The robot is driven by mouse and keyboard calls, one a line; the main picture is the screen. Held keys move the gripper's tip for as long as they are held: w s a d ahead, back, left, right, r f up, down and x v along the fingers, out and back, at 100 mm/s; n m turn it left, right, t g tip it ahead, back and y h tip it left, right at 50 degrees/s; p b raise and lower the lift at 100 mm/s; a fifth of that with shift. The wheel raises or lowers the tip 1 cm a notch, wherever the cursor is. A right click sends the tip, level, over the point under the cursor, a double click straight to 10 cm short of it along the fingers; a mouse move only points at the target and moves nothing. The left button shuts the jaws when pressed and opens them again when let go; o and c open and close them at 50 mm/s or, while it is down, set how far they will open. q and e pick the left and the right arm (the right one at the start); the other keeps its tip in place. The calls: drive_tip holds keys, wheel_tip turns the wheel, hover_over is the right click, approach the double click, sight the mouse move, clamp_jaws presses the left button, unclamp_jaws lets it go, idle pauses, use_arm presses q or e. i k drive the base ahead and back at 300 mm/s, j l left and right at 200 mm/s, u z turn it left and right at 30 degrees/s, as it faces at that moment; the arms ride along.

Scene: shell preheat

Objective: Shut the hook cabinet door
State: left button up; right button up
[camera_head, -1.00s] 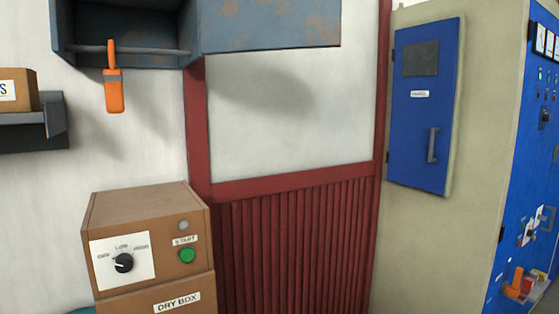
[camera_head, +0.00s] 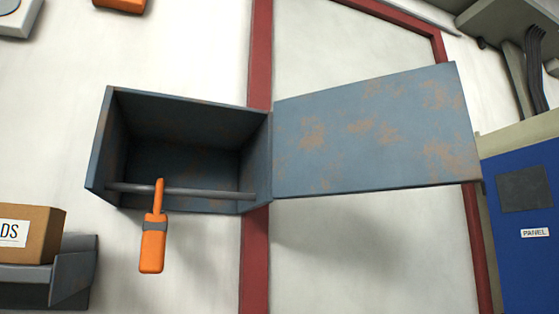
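The hook cabinet (camera_head: 178,106) is an open grey-blue box on the white wall. Its door (camera_head: 375,135), blue-grey with rusty patches, stands wide open, swung out to the right from the cabinet's right edge. A bar (camera_head: 190,192) runs across the cabinet's lower front. An orange tool with a grey band (camera_head: 153,245) hangs from the bar, its lower part below the cabinet. The cabinet inside is otherwise dark and looks empty. Neither of my grippers is in view.
A cardboard box (camera_head: 35,232) sits on a grey shelf (camera_head: 75,275) at lower left. A red post (camera_head: 256,265) stands behind the cabinet. A blue panel door (camera_head: 525,260) is at the right, near the cabinet door's outer edge. Dark cables (camera_head: 541,65) hang at upper right.

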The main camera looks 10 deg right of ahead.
sight(411, 129)
drive_tip(key=i+l+u, duration=0.25)
drive_tip(key=l+u, duration=0.15)
drive_tip(key=l, duration=0.15)
drive_tip(key=i+l+u, duration=0.15)
drive_tip(key=l+u, duration=0.2)
drive_tip(key=l, duration=0.2)
drive_tip(key=l+u, duration=0.4)
drive_tip(key=l, duration=0.2)
drive_tip(key=l+u, duration=0.4)
drive_tip(key=l, duration=0.3)
drive_tip(key=k+l+u, duration=0.4)
drive_tip(key=l, duration=0.15)
drive_tip(key=k+l+u, duration=0.3)
drive_tip(key=l+u, duration=0.15)
drive_tip(key=l, duration=0.1)
